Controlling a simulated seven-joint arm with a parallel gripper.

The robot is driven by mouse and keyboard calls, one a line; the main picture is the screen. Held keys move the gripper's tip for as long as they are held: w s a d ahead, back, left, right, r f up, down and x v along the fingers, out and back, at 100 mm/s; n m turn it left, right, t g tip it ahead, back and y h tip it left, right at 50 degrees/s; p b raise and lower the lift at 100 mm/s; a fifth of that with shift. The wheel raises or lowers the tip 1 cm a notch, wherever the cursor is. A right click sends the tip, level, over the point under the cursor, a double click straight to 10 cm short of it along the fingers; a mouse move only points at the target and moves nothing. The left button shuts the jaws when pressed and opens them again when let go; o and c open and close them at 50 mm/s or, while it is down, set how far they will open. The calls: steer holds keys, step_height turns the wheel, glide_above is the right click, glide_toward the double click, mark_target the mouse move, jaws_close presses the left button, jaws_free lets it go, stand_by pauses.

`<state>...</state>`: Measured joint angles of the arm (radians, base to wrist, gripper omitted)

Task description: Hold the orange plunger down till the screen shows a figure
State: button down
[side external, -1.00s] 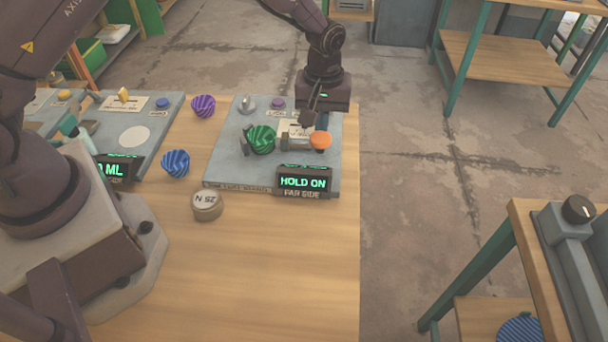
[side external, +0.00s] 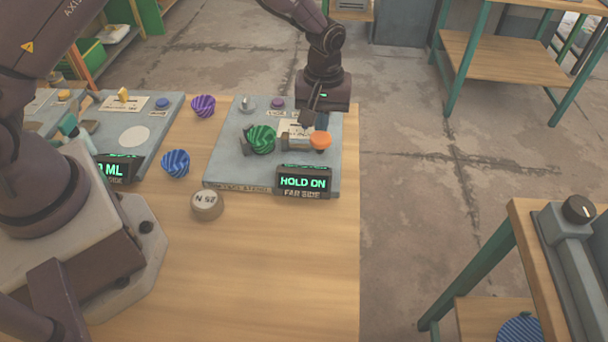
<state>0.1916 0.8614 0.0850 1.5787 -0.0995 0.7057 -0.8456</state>
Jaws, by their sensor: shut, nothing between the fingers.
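The orange plunger (side external: 320,140) is at the right end of a horizontal grey press on a grey board (side external: 230,172). A green striped ball (side external: 261,139) sits at the press's left end. The screen (side external: 303,182) at the board's front reads "HOLD ON". My gripper (side external: 308,122) is shut and points down, just behind and to the left of the orange plunger. Whether its fingertips touch the plunger or the press shaft cannot be made out.
A purple ball (side external: 203,105), a blue ball (side external: 175,163) and a round weight marked "N 25" (side external: 207,204) stand on the table left of the board. Another grey board (side external: 160,128) lies further left. The table front (side external: 270,270) is clear.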

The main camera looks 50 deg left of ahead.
mark_target(321, 137)
steer(key=shift+f, duration=0.2)
steer(key=shift+f, duration=1.75)
stand_by(2.1)
steer(key=shift+r, duration=2.6)
